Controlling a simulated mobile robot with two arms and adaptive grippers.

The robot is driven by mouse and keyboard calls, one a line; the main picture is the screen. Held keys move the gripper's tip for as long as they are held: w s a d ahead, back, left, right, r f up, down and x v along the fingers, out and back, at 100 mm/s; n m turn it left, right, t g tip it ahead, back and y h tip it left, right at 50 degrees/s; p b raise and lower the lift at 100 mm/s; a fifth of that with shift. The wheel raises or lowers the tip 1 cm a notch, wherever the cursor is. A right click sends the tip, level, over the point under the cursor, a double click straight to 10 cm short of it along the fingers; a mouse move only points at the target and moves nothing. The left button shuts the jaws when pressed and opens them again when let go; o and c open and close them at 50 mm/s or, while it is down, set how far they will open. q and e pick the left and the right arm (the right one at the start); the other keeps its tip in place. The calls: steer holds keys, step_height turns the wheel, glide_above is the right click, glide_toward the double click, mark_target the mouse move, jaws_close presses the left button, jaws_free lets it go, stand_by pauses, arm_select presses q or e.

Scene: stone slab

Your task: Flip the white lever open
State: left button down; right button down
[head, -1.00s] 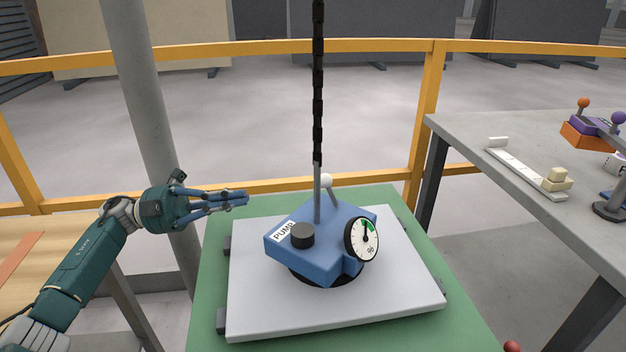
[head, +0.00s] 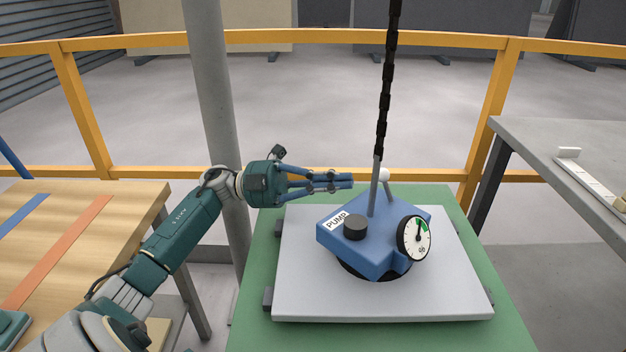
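The white lever (head: 385,176) is a thin stem with a round white knob at the back of the blue pump (head: 385,259). It stands up, slightly tilted, just behind the grey post. The pump has a black knob (head: 355,228) and a round gauge (head: 415,239), and rests on the grey stone slab (head: 310,297). My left gripper (head: 350,181) points right, with its fingertips close together, left of the grey post and the lever and apart from them. Whether its fingers are fully shut is unclear; nothing shows between them. My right gripper is out of view.
A black chain (head: 386,85) hangs down to the post on the pump. A green table (head: 260,335) bears the slab. A wooden table (head: 60,240) stands left, a grey table (head: 570,150) right. A yellow rail (head: 330,38) and grey pole (head: 213,100) are behind.

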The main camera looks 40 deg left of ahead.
mark_target(359, 195)
arm_select(q)
steer(key=x, duration=0.4)
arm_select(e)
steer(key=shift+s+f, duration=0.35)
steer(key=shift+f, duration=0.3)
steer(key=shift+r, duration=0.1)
